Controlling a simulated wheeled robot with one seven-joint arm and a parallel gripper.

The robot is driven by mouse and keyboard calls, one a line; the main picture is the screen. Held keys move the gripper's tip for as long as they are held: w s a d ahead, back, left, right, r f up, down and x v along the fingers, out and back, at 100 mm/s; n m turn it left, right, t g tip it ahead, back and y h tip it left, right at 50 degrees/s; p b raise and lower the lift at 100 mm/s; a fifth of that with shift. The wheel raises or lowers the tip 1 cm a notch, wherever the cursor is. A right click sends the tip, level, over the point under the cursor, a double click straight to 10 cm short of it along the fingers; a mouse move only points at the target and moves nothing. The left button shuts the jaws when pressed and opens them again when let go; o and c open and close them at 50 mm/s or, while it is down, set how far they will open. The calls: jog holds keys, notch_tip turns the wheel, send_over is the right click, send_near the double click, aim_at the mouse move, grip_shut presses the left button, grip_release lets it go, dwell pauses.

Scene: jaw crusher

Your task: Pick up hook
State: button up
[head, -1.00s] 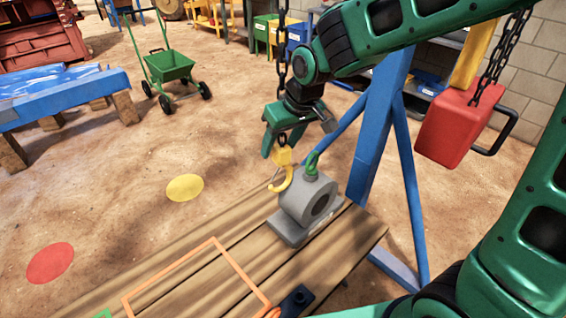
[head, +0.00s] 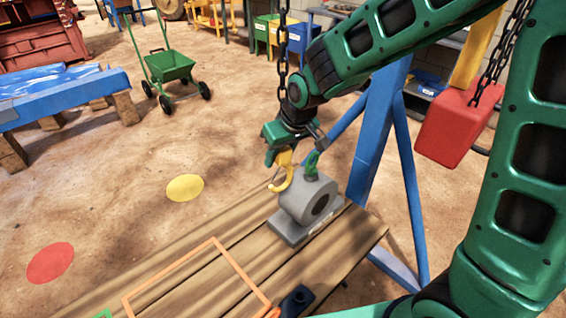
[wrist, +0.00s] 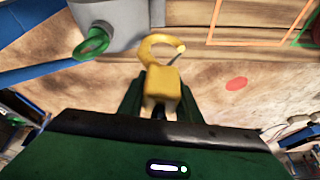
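My gripper (head: 284,156) is around the hook's upper block. In the wrist view the hook (wrist: 161,82) sits between the two dark green fingers of my gripper (wrist: 162,98), which lie close against both sides of its block. The hook's curved end points away from my palm and is empty. Part of the block is hidden by my fingers in the head view.
The grey weight (head: 306,203) with a green eye (head: 311,163) stands on a wooden plank platform (head: 190,270). A blue post (head: 376,140) rises behind it. A red block (head: 455,128) hangs at the right.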

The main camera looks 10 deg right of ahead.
grip_shut()
jog(key=shift+r, duration=0.15)
jog(key=shift+r, duration=0.6)
notch_tip(320, 180, up, 3)
jog(key=shift+a, duration=0.1)
jog(key=s+a+r, duration=0.7)
jog(key=a, duration=0.2)
jog(key=s+d+r, duration=0.1)
jog(key=s+d, duration=0.6)
jog(key=s, duration=0.1)
jog(key=shift+d, duration=0.2)
dwell(0.8)
jog(key=shift+w, duration=0.1)
